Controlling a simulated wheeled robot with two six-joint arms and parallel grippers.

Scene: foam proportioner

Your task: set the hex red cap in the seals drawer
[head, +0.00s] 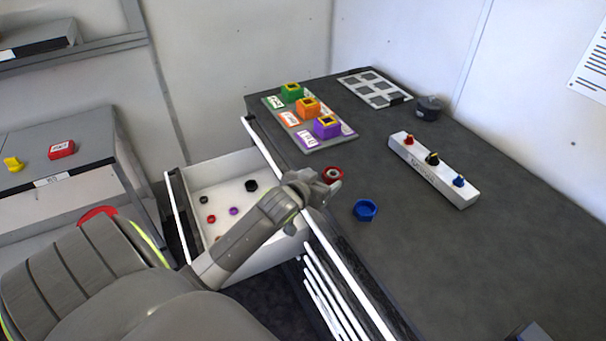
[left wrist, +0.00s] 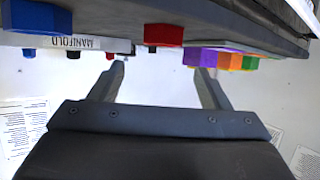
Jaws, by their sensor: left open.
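The red cap (head: 334,173) lies on the dark countertop close to its drawer-side edge. My left gripper (head: 322,186) is beside it, open and empty, and partly hides it. In the left wrist view the red cap (left wrist: 163,35) shows beyond and between the two open fingers (left wrist: 160,68), apart from them. The seals drawer (head: 218,172) appears to be the white drawer pulled out below the counter edge. It holds several small dark, red and purple rings, and my left arm covers part of it. My right gripper is not in view.
A blue hex cap (head: 365,210) lies on the counter near the red one. A white manifold block (head: 433,172) with coloured knobs stands to the right. A grey board (head: 312,136) carries green, orange and purple blocks.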

